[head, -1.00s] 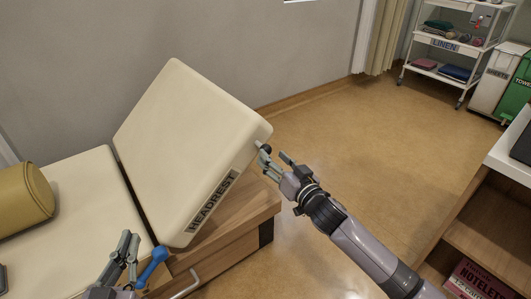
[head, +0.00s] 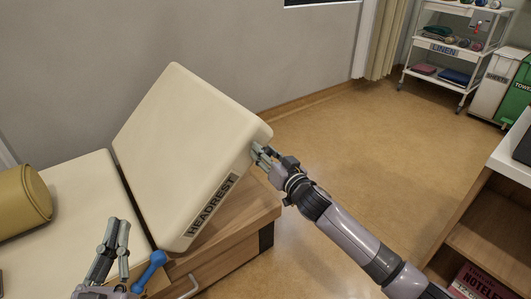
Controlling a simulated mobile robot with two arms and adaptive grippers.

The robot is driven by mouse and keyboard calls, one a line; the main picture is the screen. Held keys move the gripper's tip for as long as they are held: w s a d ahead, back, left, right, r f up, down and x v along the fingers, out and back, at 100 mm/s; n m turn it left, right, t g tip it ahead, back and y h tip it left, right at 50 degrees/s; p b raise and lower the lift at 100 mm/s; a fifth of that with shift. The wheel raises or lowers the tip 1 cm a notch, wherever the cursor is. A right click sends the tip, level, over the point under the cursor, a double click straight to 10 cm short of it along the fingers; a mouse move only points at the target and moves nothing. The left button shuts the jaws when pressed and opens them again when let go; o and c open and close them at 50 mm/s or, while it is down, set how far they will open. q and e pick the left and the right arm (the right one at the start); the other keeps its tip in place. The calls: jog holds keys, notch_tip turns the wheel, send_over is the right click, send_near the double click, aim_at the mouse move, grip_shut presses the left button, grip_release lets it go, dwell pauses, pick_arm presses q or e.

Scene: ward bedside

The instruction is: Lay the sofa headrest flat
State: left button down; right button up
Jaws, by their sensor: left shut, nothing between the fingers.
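The cream headrest (head: 185,140) is tilted up at a steep angle, its "HEADREST" label (head: 212,206) on the side edge facing me. The flat cream sofa seat (head: 88,205) lies left of it. A blue lever (head: 151,270) stands at the sofa's near side, below the headrest's lower corner. My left gripper (head: 117,222) is shut and empty, just left of the lever and apart from its knob. My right gripper (head: 262,153) is at the headrest's right corner, its fingertips at or against the edge. Whether its fingers grip the edge is unclear.
A wooden base with a drawer (head: 215,262) sits below the headrest. A mustard bolster (head: 22,200) lies on the seat at left. A shelf unit (head: 490,225) stands at right, a linen trolley (head: 445,50) and bins at the back. The floor between is clear.

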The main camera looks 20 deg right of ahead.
grip_shut()
dwell(0.5)
